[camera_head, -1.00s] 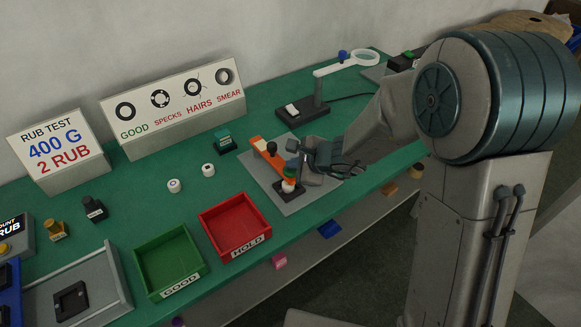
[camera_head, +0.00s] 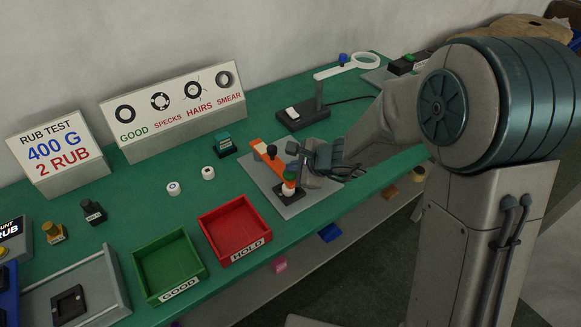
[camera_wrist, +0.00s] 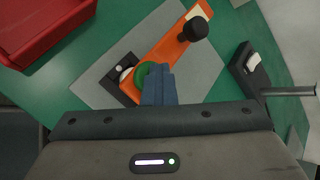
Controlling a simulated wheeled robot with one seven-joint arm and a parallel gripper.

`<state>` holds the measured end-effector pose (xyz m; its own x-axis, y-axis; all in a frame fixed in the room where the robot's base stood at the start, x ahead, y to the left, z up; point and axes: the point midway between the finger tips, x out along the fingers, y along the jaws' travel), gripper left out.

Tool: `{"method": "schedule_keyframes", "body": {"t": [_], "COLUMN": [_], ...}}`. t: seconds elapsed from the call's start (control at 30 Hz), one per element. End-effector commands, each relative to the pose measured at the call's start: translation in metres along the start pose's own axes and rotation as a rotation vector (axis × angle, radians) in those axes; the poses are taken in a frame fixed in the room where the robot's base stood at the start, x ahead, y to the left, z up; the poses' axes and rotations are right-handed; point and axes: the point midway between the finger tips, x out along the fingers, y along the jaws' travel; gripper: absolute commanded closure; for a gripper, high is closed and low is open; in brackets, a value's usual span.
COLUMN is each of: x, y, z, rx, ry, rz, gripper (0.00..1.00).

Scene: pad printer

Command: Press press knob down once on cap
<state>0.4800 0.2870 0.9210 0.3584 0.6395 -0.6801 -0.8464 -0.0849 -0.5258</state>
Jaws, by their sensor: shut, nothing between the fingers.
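The pad printer has an orange arm (camera_head: 258,149) on a grey plate (camera_head: 262,181). A black ball knob (camera_head: 271,151) stands on the arm, also in the wrist view (camera_wrist: 194,28). A round green knob (camera_head: 290,176) is at the arm's near end; in the wrist view (camera_wrist: 141,75) my fingers partly cover it. A white round piece, perhaps the cap (camera_wrist: 126,74), shows beside it at a black holder (camera_wrist: 116,80). My gripper (camera_wrist: 158,72) is shut and empty, its fingertips at the green knob. Whether they touch it I cannot tell.
A red HOLD tray (camera_head: 263,240) and a green GOOD tray (camera_head: 203,271) stand to the left. Two white caps (camera_head: 173,188) (camera_head: 208,172) lie on the green bench.

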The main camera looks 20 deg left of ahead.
Motion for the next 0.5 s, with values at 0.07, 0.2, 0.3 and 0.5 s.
{"method": "schedule_keyframes", "body": {"t": [0.07, 0.2, 0.3, 0.5], "x": [-0.001, -0.012, -0.02, -0.034], "y": [0.009, 0.001, -0.006, -0.019], "z": [-0.005, 0.003, 0.008, 0.021], "rx": [0.009, 0.009, 0.011, 0.008], "ry": [0.02, 0.02, 0.02, 0.015], "rz": [0.027, 0.026, 0.022, 0.018], "gripper": [1.0, 1.0, 1.0, 1.0]}}
